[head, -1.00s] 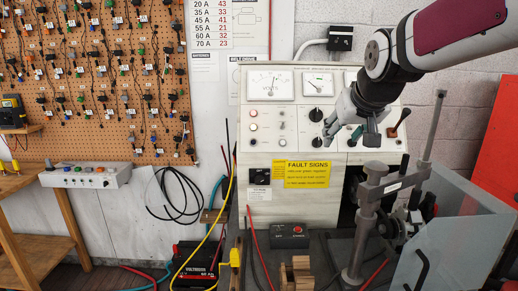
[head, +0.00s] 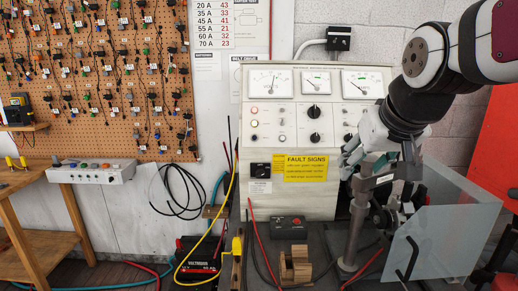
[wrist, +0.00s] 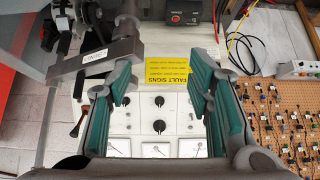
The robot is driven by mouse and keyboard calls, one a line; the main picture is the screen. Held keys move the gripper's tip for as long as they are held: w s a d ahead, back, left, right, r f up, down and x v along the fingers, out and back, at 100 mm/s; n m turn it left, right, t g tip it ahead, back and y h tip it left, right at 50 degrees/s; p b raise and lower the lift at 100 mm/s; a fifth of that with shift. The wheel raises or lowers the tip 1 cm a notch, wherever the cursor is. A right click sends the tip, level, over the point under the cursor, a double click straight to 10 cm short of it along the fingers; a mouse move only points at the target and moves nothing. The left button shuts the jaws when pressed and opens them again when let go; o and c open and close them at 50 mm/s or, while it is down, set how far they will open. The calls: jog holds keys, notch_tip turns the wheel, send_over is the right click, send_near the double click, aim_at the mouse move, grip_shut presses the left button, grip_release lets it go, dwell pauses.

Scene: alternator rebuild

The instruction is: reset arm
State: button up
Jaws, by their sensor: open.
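My gripper (head: 378,158) is in front of the lower right part of the tester panel (head: 262,88) in the head view, next to the upright clamp stand (head: 357,220). In the wrist view my gripper (wrist: 165,90) shows its two green-padded fingers spread wide with nothing between them. The panel's dials, knobs and the yellow fault signs label (wrist: 168,76) show beyond the gap. The clamp's grey bar (wrist: 95,58) lies close to the left finger in the wrist view; whether they touch I cannot tell. The panel's right-hand controls are partly hidden by my arm in the head view.
A clear shield (head: 455,235) stands right of the clamp. A wooden block (head: 295,265) and a black box with a red button (head: 289,228) sit on the bench. A yellow cable (head: 215,245) hangs at its left. A pegboard (head: 90,80) fills the left wall.

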jog(key=s+f+g, duration=0.1)
jog(key=s+f, duration=0.3)
jog(key=s, duration=0.6)
jog(key=s+f+g, duration=0.2)
jog(key=s+f, duration=0.3)
jog(key=s, duration=0.6)
jog(key=shift+s+f, duration=0.2)
jog(key=shift+f, duration=0.1)
